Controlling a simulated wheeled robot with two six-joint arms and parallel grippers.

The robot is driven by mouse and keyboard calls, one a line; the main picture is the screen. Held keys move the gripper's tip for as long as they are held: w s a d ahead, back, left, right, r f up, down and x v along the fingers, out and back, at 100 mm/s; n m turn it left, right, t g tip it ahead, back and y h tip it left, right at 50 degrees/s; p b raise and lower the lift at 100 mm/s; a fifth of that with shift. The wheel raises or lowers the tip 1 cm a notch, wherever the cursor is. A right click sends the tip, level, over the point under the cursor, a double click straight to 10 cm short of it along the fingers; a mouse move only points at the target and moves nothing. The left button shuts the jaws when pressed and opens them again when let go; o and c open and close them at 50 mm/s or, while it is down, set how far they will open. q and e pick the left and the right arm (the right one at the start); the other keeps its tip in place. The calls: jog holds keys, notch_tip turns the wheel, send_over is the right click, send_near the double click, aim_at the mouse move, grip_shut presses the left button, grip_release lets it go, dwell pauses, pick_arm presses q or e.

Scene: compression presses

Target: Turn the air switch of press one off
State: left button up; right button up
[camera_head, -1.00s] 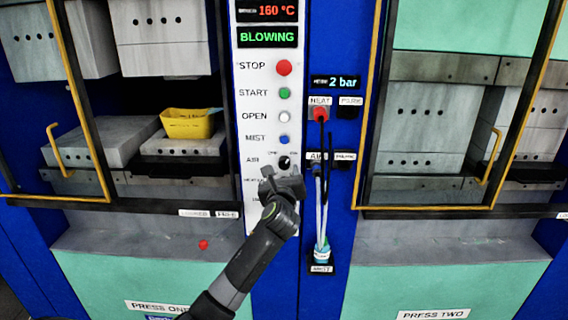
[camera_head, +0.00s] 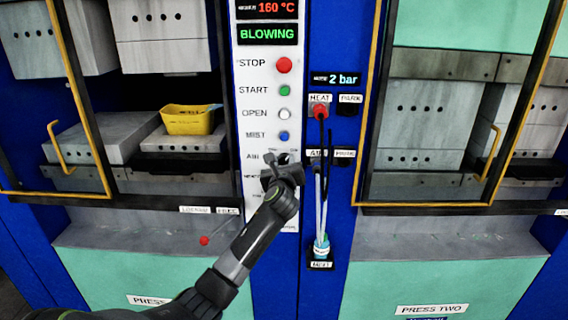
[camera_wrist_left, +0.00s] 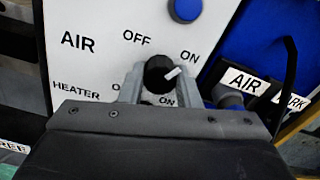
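The air switch of press one is a black round knob (camera_wrist_left: 158,74) with a white pointer, on the white control panel (camera_wrist_left: 90,22). In the left wrist view the pointer is turned up and right, toward the ON label (camera_wrist_left: 188,57); the OFF label (camera_wrist_left: 137,38) is up and left. My left gripper (camera_head: 282,165) is at the panel and mostly hides the knob in the head view. Its fingers stand open on either side of the knob in the left wrist view. I cannot tell whether they touch it. My right gripper is not in view.
A display (camera_head: 267,34) above reads BLOWING. The blue mist button (camera_head: 284,135) sits just above the switch, and heater labels (camera_wrist_left: 77,89) lie below it. Hose connectors (camera_head: 320,110) and a hanging hose are close on the right. A yellow container (camera_head: 188,122) stands inside press one.

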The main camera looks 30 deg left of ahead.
pick_arm(q)
jog(key=c, duration=0.4)
jog(key=shift+o, duration=0.2)
jog(key=shift+n, duration=0.4)
jog(key=n, duration=0.3)
jog(key=shift+n, duration=0.4)
jog(key=n+b, duration=0.1)
jog(key=n, duration=0.2)
jog(key=shift+f+n, duration=0.1)
jog(key=shift+n, duration=0.2)
jog(key=shift+n+b, duration=0.5)
jog(key=shift+n, duration=1.4)
jog(key=o, duration=1)
